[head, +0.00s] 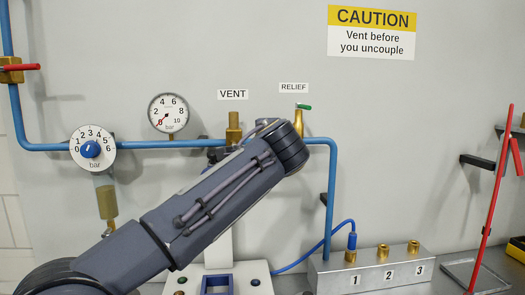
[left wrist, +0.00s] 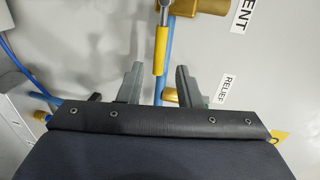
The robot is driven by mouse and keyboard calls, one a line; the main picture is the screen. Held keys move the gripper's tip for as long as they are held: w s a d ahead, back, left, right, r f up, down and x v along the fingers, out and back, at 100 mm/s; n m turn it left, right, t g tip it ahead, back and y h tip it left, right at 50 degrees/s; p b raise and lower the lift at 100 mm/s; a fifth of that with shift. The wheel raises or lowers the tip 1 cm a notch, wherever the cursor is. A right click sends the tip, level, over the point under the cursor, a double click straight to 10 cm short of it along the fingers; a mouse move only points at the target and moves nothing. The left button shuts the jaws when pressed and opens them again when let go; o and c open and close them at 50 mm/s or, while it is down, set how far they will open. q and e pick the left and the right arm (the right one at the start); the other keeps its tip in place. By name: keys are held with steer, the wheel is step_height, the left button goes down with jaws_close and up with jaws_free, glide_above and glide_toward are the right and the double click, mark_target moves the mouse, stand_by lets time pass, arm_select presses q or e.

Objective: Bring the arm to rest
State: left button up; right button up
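My left arm (head: 215,205) reaches up from the lower left in the head view and bends at the wrist in front of the wall panel. My left gripper (left wrist: 160,68) shows in the left wrist view with its two grey fingers apart and nothing clamped between them. A yellow lever (left wrist: 161,48) on a brass valve lies in line with the gap between the fingers; how far beyond them it is, I cannot tell. In the head view my arm hides most of this gripper and the lever. The right gripper is in neither view.
A blue pipe (head: 332,200) runs along the wall behind my arm. The VENT fitting (head: 234,128), RELIEF valve (head: 299,122), pressure gauge (head: 168,113) and regulator dial (head: 92,148) are close by. A numbered block (head: 370,268) and red stand (head: 493,200) stand right.

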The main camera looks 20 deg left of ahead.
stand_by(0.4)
arm_select(q)
steer(key=s+a+f+n+g+h, duration=0.2)
steer(key=s+f+n+h, duration=0.1)
steer(key=s+f, duration=0.55)
steer(key=s+a+f+n+g+h, duration=0.25)
steer(key=s+f, duration=0.35)
steer(key=f, duration=0.5)
steer(key=s+d+f+n+g+h, duration=0.1)
steer(key=s+d+f+n+h, duration=0.2)
steer(key=s+f, duration=0.6)
steer(key=s+d+f+n+g+h, duration=0.2)
steer(key=s+d+f+n, duration=0.3)
steer(key=s+d+f, duration=0.3)
steer(key=s+f+h, duration=0.1)
steer(key=s+f, duration=0.1)
steer(key=s, duration=0.1)
steer(key=shift+d, duration=0.25)
steer(key=shift+s+r+h, duration=0.1)
steer(key=shift+h, duration=0.15)
